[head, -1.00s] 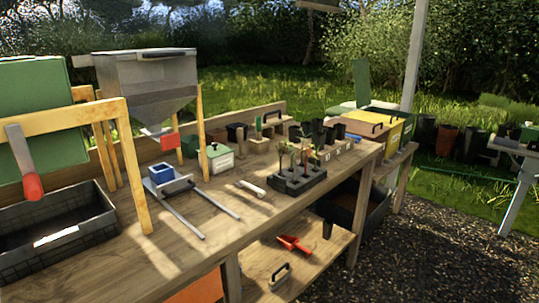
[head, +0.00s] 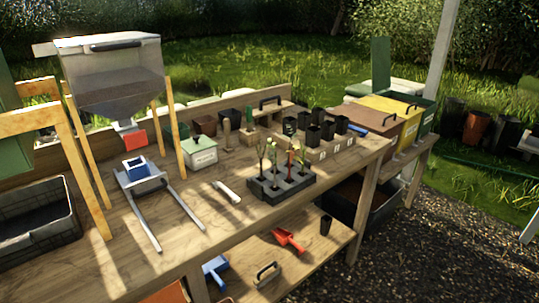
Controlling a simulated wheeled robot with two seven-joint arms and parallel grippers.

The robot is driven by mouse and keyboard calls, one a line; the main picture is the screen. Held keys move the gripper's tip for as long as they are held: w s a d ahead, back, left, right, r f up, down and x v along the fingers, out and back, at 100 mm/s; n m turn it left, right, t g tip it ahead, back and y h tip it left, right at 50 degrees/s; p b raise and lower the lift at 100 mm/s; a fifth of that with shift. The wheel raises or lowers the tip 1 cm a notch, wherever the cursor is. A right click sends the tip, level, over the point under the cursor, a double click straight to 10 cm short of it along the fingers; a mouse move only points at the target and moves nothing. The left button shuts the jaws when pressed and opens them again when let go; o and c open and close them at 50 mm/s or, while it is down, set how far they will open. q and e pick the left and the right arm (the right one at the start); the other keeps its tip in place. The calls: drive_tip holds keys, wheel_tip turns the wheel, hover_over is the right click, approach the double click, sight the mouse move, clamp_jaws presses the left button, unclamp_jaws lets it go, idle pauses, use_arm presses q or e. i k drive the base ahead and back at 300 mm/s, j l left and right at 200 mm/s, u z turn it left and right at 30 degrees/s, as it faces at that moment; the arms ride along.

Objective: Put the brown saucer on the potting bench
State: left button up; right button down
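The potting bench (head: 112,258) is a long wooden bench running from the lower left to the middle right of the head view. Its top holds several things, with bare wood between them. I cannot make out a brown saucer anywhere in this view. Neither my left nor my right gripper is in view.
On the bench stand a hopper (head: 110,75) on wooden legs, a black crate (head: 72,238), a seedling tray (head: 282,190), a white-green box (head: 200,153) and black pots (head: 312,136). The lower shelf (head: 318,262) holds red (head: 288,239) and blue (head: 215,271) scoops. Gravel lies at right.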

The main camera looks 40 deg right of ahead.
sight(245, 162)
drive_tip(key=l, duration=0.9)
drive_tip(key=i+l, duration=0.15)
drive_tip(key=l, duration=1.6)
drive_tip(key=i+u, duration=0.05)
